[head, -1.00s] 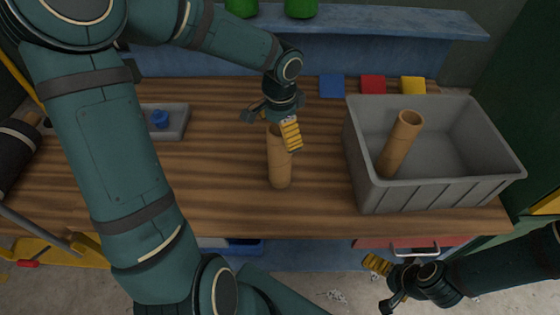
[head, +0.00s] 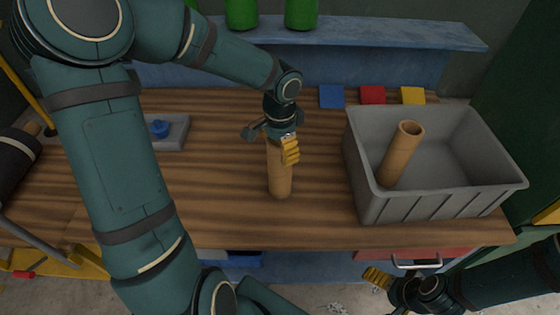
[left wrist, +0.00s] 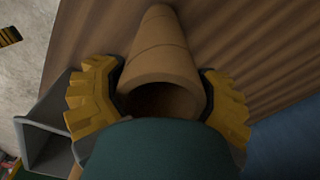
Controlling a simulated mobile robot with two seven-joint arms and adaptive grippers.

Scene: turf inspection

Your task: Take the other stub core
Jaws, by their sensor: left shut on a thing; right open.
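One stub core, a tan hollow tube (head: 279,182), stands on the wooden bench left of the grey crate. My left gripper (head: 284,150) is shut on its upper end from above. In the left wrist view the tube (left wrist: 162,60) lies between the two yellow-padded fingers (left wrist: 160,95), its open end towards the camera. The other stub core (head: 402,152) leans inside the grey crate (head: 440,205), its open top above the crate floor. My right gripper (head: 388,285) is open and empty, below the bench's front edge at the lower right.
Blue, red and yellow squares (head: 372,95) lie along the back of the bench (head: 220,215). A small grey tray (head: 172,133) with a blue item is at the left. Green objects (head: 300,14) stand on the blue shelf behind.

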